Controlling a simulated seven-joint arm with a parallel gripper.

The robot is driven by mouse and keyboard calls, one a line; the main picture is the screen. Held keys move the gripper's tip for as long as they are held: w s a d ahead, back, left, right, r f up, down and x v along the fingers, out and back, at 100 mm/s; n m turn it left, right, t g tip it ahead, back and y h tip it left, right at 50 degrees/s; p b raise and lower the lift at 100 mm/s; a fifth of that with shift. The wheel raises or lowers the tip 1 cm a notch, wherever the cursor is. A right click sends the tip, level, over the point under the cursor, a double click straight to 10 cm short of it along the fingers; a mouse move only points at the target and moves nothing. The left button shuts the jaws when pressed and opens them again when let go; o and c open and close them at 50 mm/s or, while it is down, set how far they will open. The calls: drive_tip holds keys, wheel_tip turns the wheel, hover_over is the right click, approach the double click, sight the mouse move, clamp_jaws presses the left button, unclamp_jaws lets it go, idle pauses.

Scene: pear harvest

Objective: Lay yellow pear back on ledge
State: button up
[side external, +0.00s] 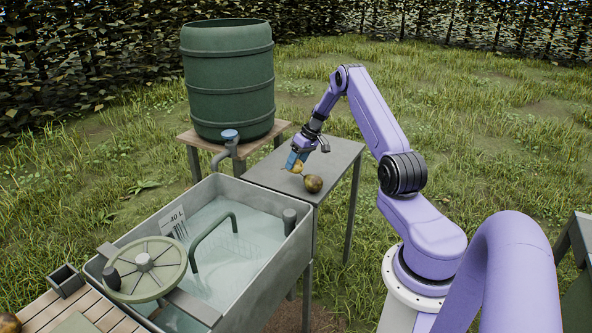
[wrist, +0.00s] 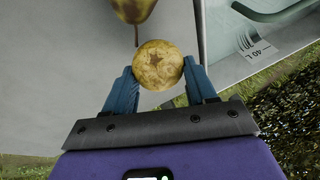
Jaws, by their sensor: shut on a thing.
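A yellow pear (wrist: 158,66) is between the blue fingers of my gripper (wrist: 160,84) in the wrist view, with a finger against each side. In the side view the yellow pear (side external: 298,167) shows partly behind my gripper (side external: 296,162), low over the grey ledge (side external: 263,176). I cannot tell whether it touches the ledge. A second, browner pear (side external: 313,184) rests on the ledge just to the right. It also shows at the top edge of the wrist view (wrist: 135,8), its stem toward the held pear.
A grey water trough (side external: 258,262) with a green curved pipe (side external: 213,232) adjoins the ledge at the front left. A green barrel (side external: 228,85) with a tap stands on a wooden stand (side external: 189,135) behind. The rear of the ledge is bare.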

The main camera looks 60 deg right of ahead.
sight(296, 169)
drive_tip(key=shift+w+d+f, duration=0.1)
drive_tip(key=shift+w+f, duration=0.05)
drive_tip(key=shift+f, duration=1.55)
drive_tip(key=shift+f, duration=0.1)
drive_tip(key=o, duration=1.2)
